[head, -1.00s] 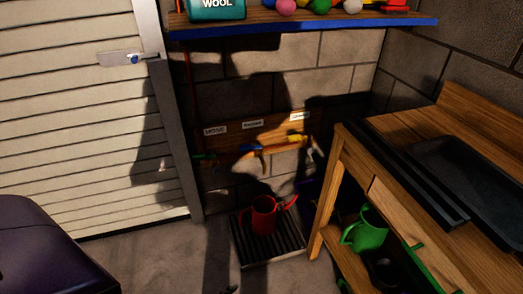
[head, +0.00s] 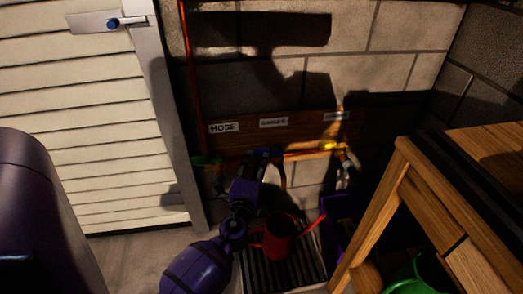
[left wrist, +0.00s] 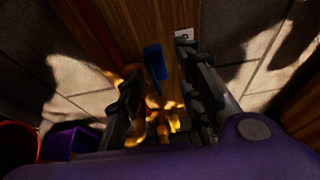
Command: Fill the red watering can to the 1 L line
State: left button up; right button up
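The red watering can (head: 279,238) stands upright on a black slatted grate (head: 262,274) below the wall taps. Its spout points right; no level line or water can be made out. My left gripper (head: 258,158) is up at the pipe, above and a little left of the can. In the left wrist view its fingers (left wrist: 165,78) are spread apart, with a blue lever (left wrist: 153,62) showing between them, seemingly untouched. A yellow lever (head: 329,146) sits farther right on the pipe. The middle tap is largely hidden by my gripper. My right gripper is not in view.
A wooden board with labels, one reading HOSE (head: 224,128), runs above the pipe. A purple bin (head: 338,207) stands right of the grate, by the wooden bench (head: 385,195). A green can (head: 418,278) is under the bench. A white shutter door (head: 80,130) is at left.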

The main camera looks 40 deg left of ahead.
aim_at(260, 155)
pick_arm(q)
jog(key=x, duration=0.6)
jog(key=shift+w+f, duration=0.1)
jog(key=shift+c, duration=0.6)
grip_shut()
